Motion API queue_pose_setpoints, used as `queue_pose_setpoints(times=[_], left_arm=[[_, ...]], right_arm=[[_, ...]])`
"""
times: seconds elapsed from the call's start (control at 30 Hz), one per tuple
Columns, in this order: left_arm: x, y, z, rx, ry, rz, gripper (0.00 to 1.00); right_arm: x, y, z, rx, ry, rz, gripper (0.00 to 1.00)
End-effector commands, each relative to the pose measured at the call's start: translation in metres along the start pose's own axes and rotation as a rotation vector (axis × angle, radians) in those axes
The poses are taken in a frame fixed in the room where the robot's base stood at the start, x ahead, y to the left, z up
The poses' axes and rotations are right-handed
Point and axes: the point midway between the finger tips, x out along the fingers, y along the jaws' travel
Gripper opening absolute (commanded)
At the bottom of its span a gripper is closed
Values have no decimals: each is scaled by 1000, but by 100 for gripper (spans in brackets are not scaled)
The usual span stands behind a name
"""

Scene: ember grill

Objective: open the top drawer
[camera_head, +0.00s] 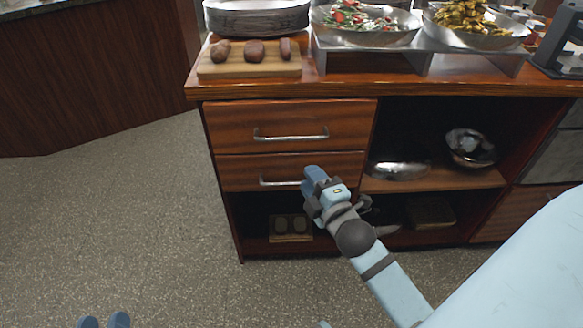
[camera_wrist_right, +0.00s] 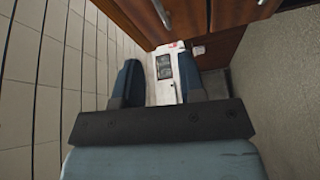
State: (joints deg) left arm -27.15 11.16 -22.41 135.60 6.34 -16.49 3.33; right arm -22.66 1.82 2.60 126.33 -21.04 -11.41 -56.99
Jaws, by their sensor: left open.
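The top drawer (camera_head: 290,127) is a brown wooden front with a silver bar handle (camera_head: 290,136), and it is shut. A second drawer (camera_head: 245,174) with a similar handle (camera_head: 280,183) is below it, also shut. My right gripper (camera_head: 314,180) is in front of the second drawer's right part, below the top handle, and covers that handle's right end. In the right wrist view its two blue fingers (camera_wrist_right: 160,82) stand apart with nothing between them, and a silver handle (camera_wrist_right: 162,13) shows at the top edge. My left gripper (camera_head: 104,321) shows only blue fingertips, apart, at the bottom left.
The counter (camera_head: 400,88) carries a cutting board (camera_head: 225,70) with several brown items, plates and food bowls. Open shelves right of the drawers hold metal bowls (camera_head: 470,148). A tray (camera_head: 290,238) sits under the drawers. The floor (camera_head: 120,220) at left is clear.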

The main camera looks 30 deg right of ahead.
Motion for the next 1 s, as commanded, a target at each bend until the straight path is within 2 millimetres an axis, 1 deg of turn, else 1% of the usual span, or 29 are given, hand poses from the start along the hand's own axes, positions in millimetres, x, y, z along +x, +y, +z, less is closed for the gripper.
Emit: queue_pose_setpoints(times=[0.03,0.1,0.23,0.37,0.47,0.57,0.7,0.9,1.0], left_arm=[[0,-1,18,-5,26,14,47],[-1,2,19,-13,53,28,47],[-3,6,18,-22,87,47,47],[-4,8,15,-26,100,55,47],[-4,8,14,-27,101,55,47],[-4,8,14,-27,99,55,47],[-3,7,17,-27,90,56,47],[-2,6,26,-28,65,58,47],[-2,6,30,-28,51,60,47]], right_arm=[[1,-18,8,-55,-10,31,37],[3,-18,14,-126,-21,66,37],[5,-17,21,-215,-39,105,37],[8,-13,23,-252,-46,121,37],[17,-10,24,-256,-46,124,37],[33,-7,24,-256,-46,124,37],[61,-4,25,-255,-46,125,37],[101,-1,26,-254,-46,123,37],[118,2,26,-253,-46,123,37]])
